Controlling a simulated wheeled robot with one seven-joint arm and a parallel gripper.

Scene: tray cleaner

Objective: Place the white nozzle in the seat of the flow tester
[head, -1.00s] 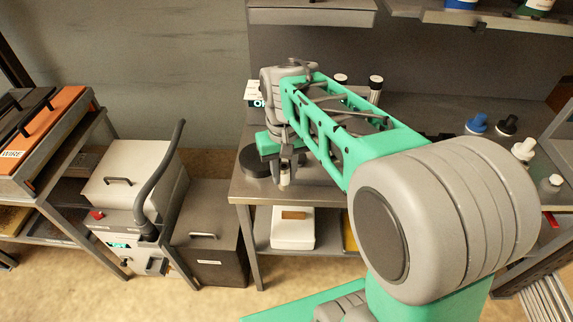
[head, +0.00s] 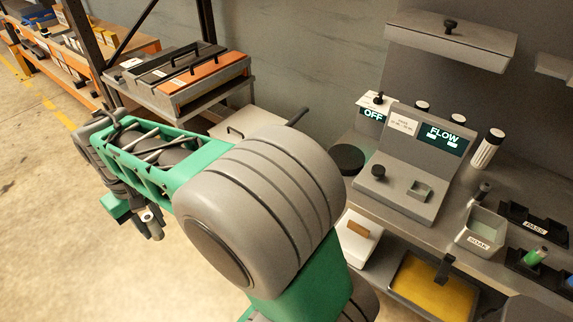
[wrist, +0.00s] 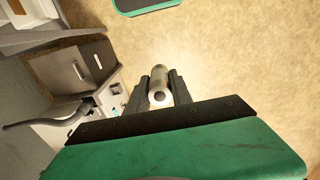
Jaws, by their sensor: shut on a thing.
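My gripper (head: 152,222) hangs at the left in the head view, over open floor and well away from the bench. In the wrist view my gripper (wrist: 160,88) is shut on a whitish nozzle (wrist: 159,84), a short cylinder with a dark hole in its near end. The flow tester (head: 399,203) is a grey sloped console on the bench at the right, with a lit FLOW display (head: 443,137).
A black round disc (head: 346,159) lies left of the tester. A pale SOAK bin (head: 482,232) and a black PASS rack (head: 533,224) stand to its right. A yellow-bottomed tray (head: 434,289) is on the shelf below. An orange-topped case (head: 205,79) stands behind my arm.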

